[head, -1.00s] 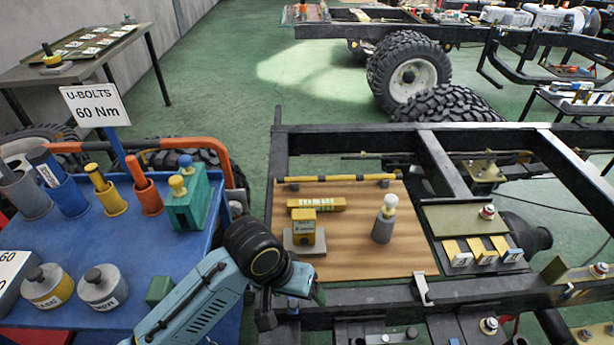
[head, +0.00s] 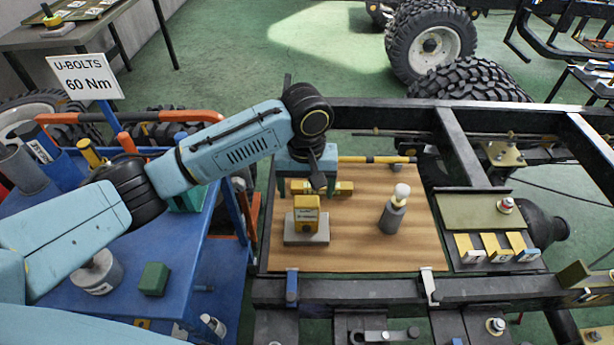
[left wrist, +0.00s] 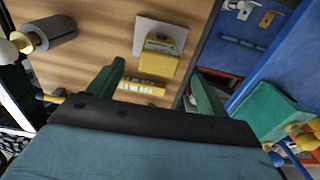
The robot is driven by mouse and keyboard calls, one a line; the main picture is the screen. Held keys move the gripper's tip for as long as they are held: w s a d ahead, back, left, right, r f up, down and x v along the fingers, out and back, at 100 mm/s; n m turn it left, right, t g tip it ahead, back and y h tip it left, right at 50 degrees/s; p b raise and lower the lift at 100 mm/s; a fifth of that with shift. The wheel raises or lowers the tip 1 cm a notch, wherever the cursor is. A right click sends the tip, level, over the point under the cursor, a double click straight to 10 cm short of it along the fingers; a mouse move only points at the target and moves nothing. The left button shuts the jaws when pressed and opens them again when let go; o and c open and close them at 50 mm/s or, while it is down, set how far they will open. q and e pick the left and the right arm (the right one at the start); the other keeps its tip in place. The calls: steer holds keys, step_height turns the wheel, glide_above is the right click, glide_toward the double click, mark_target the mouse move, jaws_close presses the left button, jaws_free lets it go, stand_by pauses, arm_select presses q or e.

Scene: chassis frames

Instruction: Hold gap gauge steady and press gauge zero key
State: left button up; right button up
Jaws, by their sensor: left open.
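A yellow box-shaped device with a small dark face, which looks like the gap gauge (head: 306,214), stands upright on a grey plate (head: 306,239) on the wooden board. It also shows in the left wrist view (left wrist: 160,54). I cannot make out a zero key on it. My left gripper (head: 309,187) is open and empty, just behind and above the gauge. In the left wrist view its two green fingers (left wrist: 162,75) are spread, with the gauge beyond the gap between them. My right gripper is in no view.
A yellow lettered bar (head: 340,188) lies behind the gauge, partly hidden by my gripper. A grey cylinder with a pale knob (head: 393,215) stands to the right. The blue cart (head: 225,262) is left of the board. The board's front right is clear.

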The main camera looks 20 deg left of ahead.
mark_target(306, 214)
arm_select(q)
step_height(306, 214, down, 9)
steer(key=shift+f+b, duration=0.15)
steer(key=shift+b, duration=0.85)
steer(key=shift+f, duration=0.15)
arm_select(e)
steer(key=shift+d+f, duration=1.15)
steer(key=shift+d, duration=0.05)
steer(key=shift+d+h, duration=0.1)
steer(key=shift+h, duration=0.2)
arm_select(q)
steer(key=c, duration=1.1)
steer(key=shift+c, duration=0.2)
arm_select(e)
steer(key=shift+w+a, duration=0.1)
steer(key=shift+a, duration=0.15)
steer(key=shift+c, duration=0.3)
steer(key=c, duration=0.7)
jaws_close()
